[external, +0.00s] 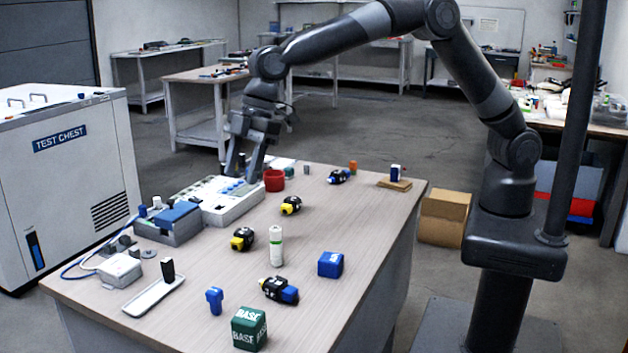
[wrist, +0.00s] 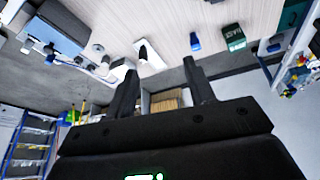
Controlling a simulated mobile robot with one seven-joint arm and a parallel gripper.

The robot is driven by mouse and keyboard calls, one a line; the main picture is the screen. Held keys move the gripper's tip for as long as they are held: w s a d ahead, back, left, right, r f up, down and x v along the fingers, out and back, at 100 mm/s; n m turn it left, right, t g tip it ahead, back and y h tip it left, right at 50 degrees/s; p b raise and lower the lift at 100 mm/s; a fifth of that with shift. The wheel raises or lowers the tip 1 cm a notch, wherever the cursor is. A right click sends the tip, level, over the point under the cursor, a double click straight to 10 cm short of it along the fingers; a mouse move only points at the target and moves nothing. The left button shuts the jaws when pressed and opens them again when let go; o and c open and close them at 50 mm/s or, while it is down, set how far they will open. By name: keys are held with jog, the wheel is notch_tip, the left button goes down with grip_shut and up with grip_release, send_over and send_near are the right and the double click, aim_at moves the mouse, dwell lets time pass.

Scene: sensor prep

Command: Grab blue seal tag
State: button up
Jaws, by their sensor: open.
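A small blue piece with a wider top (external: 214,300), which looks like the blue seal tag, stands near the table's front edge, left of a green BASE block. It probably also shows as a blue piece in the wrist view (wrist: 195,42), at the top beyond my right finger. My gripper (external: 248,172) is open, at the far left part of the table, above a light grey panel with blue parts (external: 225,198). It is far from the blue piece. In the wrist view my gripper's (wrist: 160,66) two fingers are apart with nothing held between them.
The green BASE block (external: 249,328) stands close to the blue piece. A blue cube (external: 330,264), a white-green cylinder (external: 276,246) and several black-yellow connectors lie mid-table. A white tray (external: 153,297) with a black upright piece is at left. A red cup (external: 274,180) stands beside my gripper.

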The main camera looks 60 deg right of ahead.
aim_at(216, 297)
jog(key=s+a+f, duration=0.1)
jog(key=a+f, duration=0.4)
jog(key=s+a+f+n+g, duration=0.1)
jog(key=a+f, duration=0.3)
jog(key=f, duration=0.1)
jog(key=s+a+f+n, duration=0.1)
jog(key=a+f, duration=0.4)
jog(key=shift+s+a+f+g+y, duration=0.2)
jog(key=shift+a+f+g+y, duration=0.1)
jog(key=shift+a, duration=0.05)
jog(key=x, duration=0.5)
jog(key=shift+w+d+f, duration=0.1)
jog(key=shift+w+d, duration=0.15)
jog(key=shift+d, duration=0.05)
jog(key=shift+c, duration=0.2)
jog(key=c, duration=1)
